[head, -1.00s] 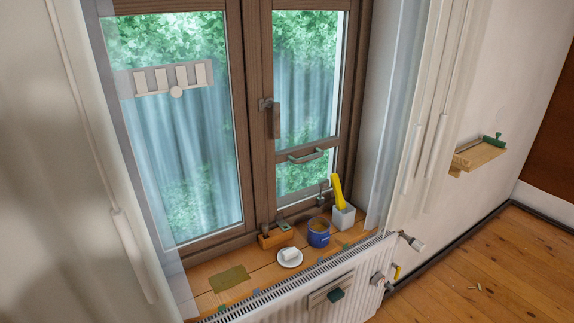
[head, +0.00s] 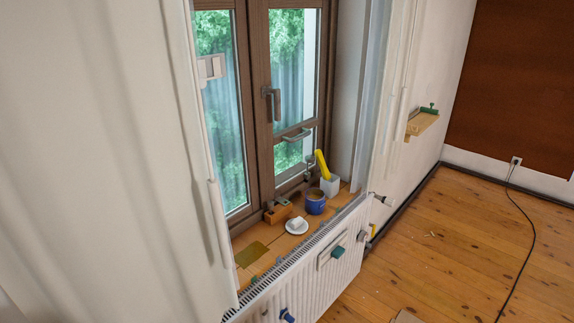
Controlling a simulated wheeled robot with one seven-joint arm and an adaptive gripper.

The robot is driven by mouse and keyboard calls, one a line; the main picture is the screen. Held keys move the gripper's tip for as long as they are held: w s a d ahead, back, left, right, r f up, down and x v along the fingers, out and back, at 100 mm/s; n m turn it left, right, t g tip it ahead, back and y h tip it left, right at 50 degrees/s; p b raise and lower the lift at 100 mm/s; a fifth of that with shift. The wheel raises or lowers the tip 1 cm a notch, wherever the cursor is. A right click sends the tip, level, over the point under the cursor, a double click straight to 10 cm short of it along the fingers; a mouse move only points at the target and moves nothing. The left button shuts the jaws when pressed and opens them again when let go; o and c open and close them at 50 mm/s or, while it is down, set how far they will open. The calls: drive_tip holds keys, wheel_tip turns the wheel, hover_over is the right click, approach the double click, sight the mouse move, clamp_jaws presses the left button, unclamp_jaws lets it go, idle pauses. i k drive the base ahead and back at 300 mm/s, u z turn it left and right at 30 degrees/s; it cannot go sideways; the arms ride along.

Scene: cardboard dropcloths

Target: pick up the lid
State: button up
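A white round disc (head: 296,227) lies on the wooden window sill with a small white piece (head: 297,221) on top. I cannot tell whether this disc is the lid or a saucer. A blue tub (head: 315,204) with brownish contents or a brownish top stands just behind it to the right. No other thing is clearly a lid. My gripper is not in view.
A white holder with a yellow item (head: 321,164), a small wooden block (head: 277,213) and an olive-green patch (head: 252,254) are on the sill. A white radiator (head: 315,268) stands in front. A wall ledge (head: 422,124) is at right. Floor at right is mostly open, with a cable (head: 532,230).

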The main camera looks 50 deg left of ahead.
sight(297, 225)
drive_tip(key=u, duration=1.4)
